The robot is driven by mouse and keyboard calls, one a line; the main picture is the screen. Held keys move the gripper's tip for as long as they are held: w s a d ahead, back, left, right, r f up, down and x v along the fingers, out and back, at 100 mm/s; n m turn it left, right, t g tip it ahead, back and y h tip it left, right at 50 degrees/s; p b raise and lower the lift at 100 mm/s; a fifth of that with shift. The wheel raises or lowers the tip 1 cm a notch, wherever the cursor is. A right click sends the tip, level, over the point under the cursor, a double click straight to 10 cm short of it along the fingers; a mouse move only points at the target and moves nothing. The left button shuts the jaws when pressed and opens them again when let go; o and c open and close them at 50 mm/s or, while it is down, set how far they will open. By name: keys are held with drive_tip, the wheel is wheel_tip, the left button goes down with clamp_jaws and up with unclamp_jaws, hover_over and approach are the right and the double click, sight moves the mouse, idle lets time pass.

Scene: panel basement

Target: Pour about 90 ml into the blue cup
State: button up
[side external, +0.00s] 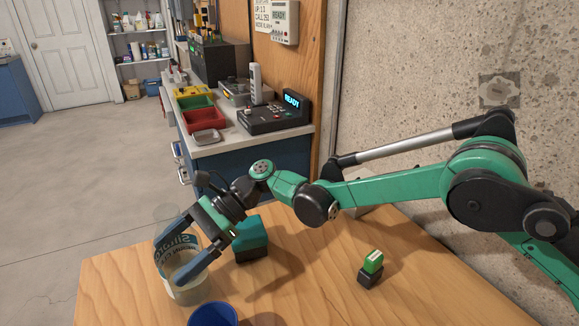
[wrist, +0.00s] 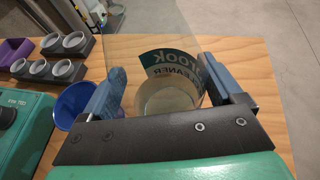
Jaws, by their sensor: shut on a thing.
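My gripper (side external: 172,268) is shut on a clear container (side external: 187,284) with a teal and white label marked as a cleaner. In the wrist view, my gripper (wrist: 170,74) has one finger on each side of the container (wrist: 166,96), which seems to hold a pale liquid. The container looks close to upright. I cannot tell whether its base touches the table. The blue cup (side external: 213,315) stands on the table beside it, cut off by the lower edge of the side view. In the wrist view the cup (wrist: 70,106) is left of the container, partly behind a finger.
A teal and black box (side external: 251,240) stands behind my gripper. A small green and black block (side external: 371,269) sits to the right on the wooden table (side external: 310,280). Grey ring holders (wrist: 55,70) and a purple bin (wrist: 15,50) show in the wrist view.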

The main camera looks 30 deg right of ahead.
drive_tip(key=shift+s+r+n+t, duration=0.2)
drive_tip(key=shift+s+n+t, duration=0.2)
drive_tip(key=shift+n+t, duration=0.55)
drive_tip(key=shift+s+d+f+n+t+y, duration=0.15)
drive_tip(key=shift+s+n+t+y, duration=0.2)
drive_tip(key=shift+n, duration=0.45)
drive_tip(key=shift+s+f+n+t+y, duration=0.15)
drive_tip(key=shift+s+n+t, duration=0.2)
drive_tip(key=shift+n, duration=0.4)
drive_tip(key=shift+w+r+n+t, duration=0.2)
drive_tip(key=shift+r+n+t, duration=0.15)
drive_tip(key=shift+r+n, duration=0.15)
drive_tip(key=shift+w+f+n+t+y, duration=0.2)
drive_tip(key=shift+f+n, duration=0.1)
drive_tip(key=shift+f, duration=0.3)
drive_tip(key=shift+w+f+n+t+y, duration=0.1)
drive_tip(key=shift+f+n+t, duration=0.15)
drive_tip(key=shift+f, duration=0.3)
drive_tip(key=shift+w+f+n+t, duration=0.15)
drive_tip(key=shift+f+n+t, duration=0.1)
drive_tip(key=shift+f+n, duration=0.25)
drive_tip(key=shift+w+r+n+t+y, duration=0.1)
drive_tip(key=shift+r+n+t+y, duration=0.2)
drive_tip(key=shift+r+n+y, duration=0.35)
drive_tip(key=shift+s+r+n, duration=0.25)
drive_tip(key=shift+n, duration=0.35)
drive_tip(key=shift+s+r, duration=0.1)
drive_tip(key=shift+r, duration=0.05)
